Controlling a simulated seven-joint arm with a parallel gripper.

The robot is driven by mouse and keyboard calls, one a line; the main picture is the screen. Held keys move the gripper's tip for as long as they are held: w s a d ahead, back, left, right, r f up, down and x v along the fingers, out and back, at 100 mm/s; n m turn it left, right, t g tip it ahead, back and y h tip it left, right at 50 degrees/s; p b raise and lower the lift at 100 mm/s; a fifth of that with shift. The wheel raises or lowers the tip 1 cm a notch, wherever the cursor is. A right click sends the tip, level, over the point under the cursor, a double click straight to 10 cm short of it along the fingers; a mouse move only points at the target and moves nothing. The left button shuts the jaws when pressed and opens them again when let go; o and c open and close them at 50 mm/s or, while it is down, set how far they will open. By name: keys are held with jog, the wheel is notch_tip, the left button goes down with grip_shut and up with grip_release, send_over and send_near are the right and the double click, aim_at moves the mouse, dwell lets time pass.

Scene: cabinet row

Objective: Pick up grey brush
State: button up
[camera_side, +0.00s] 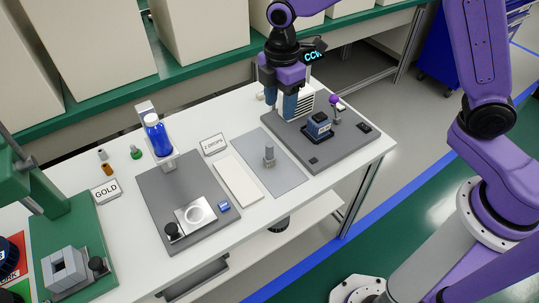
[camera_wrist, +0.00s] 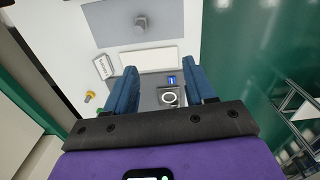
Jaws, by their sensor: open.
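A small upright grey object (camera_side: 268,155), which looks like the grey brush, stands on a flat grey mat (camera_side: 284,178) in the middle of the table. It also shows at the top of the wrist view (camera_wrist: 141,23), beyond the fingertips and not between them. Its fine shape is too small to tell. My gripper (camera_side: 281,112) is open, with blue fingers pointing down, raised near the left back part of the right dark board. In the wrist view the open fingers (camera_wrist: 160,72) have nothing held between them.
The right dark board (camera_side: 345,148) carries a dark blue block (camera_side: 319,125) and a purple-topped knob (camera_side: 334,100). A white strip (camera_side: 238,180) lies left of the mat. The left dark board (camera_side: 165,200) carries a blue bottle (camera_side: 156,135) and a ringed plate (camera_side: 196,214).

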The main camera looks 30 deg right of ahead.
jog(key=n, duration=0.1)
send_over(270, 144)
jog(key=a, duration=0.1)
notch_tip(270, 144, down, 3)
jog(key=f, duration=1.2)
jog(key=shift+w, duration=0.25)
jog(key=f, duration=0.4)
jog(key=shift+s+d+f, duration=0.25)
jog(key=shift+s+d, duration=0.05)
jog(key=shift+d, duration=0.1)
jog(key=shift+f, duration=0.5)
grip_shut()
